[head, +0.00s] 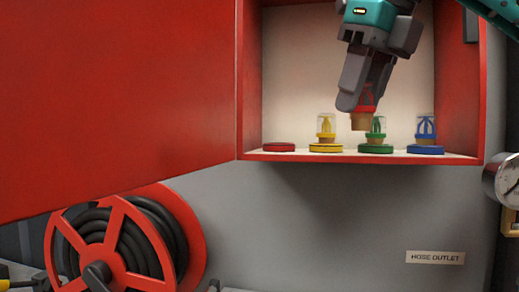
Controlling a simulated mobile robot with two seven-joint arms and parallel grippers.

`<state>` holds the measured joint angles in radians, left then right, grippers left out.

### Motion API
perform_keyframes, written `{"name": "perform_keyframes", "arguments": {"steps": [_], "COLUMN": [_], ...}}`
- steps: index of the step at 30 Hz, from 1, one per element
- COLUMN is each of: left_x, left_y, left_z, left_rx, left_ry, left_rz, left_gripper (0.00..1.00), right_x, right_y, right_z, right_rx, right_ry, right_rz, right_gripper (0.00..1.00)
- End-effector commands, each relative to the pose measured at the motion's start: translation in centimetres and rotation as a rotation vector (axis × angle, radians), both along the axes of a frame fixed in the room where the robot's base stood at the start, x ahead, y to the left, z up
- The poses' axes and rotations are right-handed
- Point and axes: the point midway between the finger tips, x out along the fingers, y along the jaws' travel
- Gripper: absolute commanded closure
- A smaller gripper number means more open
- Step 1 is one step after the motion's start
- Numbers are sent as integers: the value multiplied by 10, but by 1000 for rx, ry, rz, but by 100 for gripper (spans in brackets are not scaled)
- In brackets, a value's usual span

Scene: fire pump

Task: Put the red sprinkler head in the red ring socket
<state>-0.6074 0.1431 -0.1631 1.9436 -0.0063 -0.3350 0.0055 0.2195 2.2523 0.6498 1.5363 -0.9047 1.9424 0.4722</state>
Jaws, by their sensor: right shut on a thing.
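The red sprinkler head (366,112) is in my right gripper (362,98), which is shut on it. Its tan lower end hangs down, slightly tilted, in front of and just left of the green sprinkler head, above the shelf. The red ring socket (279,147) lies empty at the left end of the cabinet shelf, to the left of and below the held head. The gripper fingers hide part of the red head. My left gripper is not in view.
Yellow (326,129), green (376,128) and blue (426,128) sprinkler heads stand in matching ring sockets along the shelf. The cabinet's red door (120,90) stands open at left. A hose reel (125,245) is below, and a gauge (504,181) is at right.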

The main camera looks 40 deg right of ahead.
Motion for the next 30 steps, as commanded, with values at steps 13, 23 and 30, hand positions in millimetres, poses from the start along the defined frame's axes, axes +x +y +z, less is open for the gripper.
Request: {"name": "perform_keyframes", "arguments": {"steps": [13,23,30], "left_x": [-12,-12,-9], "left_y": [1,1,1], "left_z": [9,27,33], "left_rx": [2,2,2], "left_ry": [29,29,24], "left_rz": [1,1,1], "left_gripper": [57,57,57], "right_x": [75,147,170], "right_y": [-8,-15,-18], "right_z": [2,2,1], "right_rx": [1,0,-1], "right_ry": [5,3,0], "right_rz": [-2,-1,0], "right_gripper": [99,99,99]}}
